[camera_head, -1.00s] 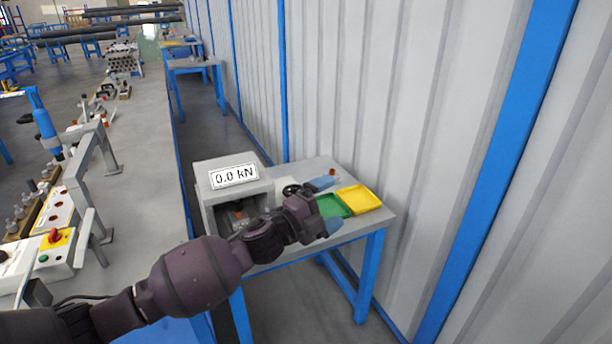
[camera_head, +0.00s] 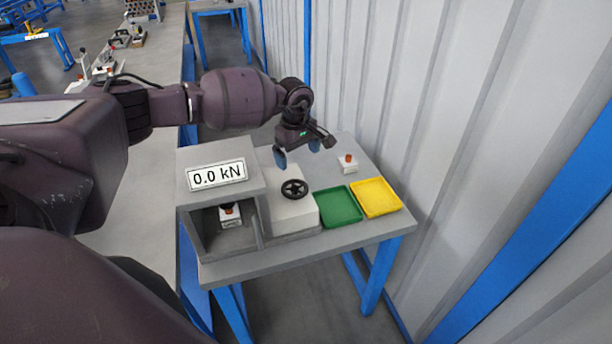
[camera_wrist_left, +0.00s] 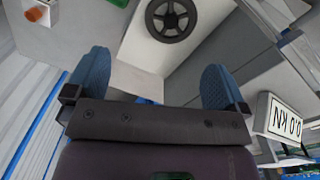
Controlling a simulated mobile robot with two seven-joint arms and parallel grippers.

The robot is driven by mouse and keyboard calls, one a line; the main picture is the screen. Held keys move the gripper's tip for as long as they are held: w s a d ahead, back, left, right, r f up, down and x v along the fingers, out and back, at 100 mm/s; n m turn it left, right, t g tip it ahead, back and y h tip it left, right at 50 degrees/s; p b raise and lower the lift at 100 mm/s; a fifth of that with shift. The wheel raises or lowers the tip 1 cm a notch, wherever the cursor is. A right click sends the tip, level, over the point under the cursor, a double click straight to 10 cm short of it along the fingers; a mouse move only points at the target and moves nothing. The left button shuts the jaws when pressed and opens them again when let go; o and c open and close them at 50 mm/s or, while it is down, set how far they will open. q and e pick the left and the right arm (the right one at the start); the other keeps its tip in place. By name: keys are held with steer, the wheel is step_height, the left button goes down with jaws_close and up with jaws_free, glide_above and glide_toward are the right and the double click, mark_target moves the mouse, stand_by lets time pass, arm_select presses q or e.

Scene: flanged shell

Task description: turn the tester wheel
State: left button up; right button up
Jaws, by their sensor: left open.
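The tester (camera_head: 220,160) is a grey box with a display reading "0.0 kN". Its black spoked wheel (camera_head: 294,189) sits on top of a low white block (camera_head: 290,211) at the box's right side. The wheel also shows in the left wrist view (camera_wrist_left: 173,18), beyond the fingertips. My left gripper (camera_head: 298,152) is above and behind the wheel in the head view, apart from it. Its two blue fingers (camera_wrist_left: 155,85) are spread with nothing between them. A small white part with an orange-red top (camera_head: 230,214) sits inside the tester's opening. My right gripper is not in view.
A green tray (camera_head: 338,206) and a yellow tray (camera_head: 376,197) lie right of the wheel. A white block with an orange top (camera_head: 347,163) stands behind them. A corrugated wall (camera_head: 450,130) runs along the right. The long bench (camera_head: 150,160) is at left.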

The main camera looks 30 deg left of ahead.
mark_target(296, 188)
arm_select(q)
steer(key=shift+m, duration=0.5)
steer(key=f, duration=0.3)
steer(key=s+f, duration=0.1)
steer(key=f, duration=0.2)
steer(key=f+p, duration=0.1)
steer(key=f, duration=0.2)
steer(key=shift+s, duration=0.2)
steer(key=shift+f, duration=0.75)
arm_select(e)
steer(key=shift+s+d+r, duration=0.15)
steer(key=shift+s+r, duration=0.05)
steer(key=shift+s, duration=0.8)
arm_select(q)
steer(key=c, duration=0.8)
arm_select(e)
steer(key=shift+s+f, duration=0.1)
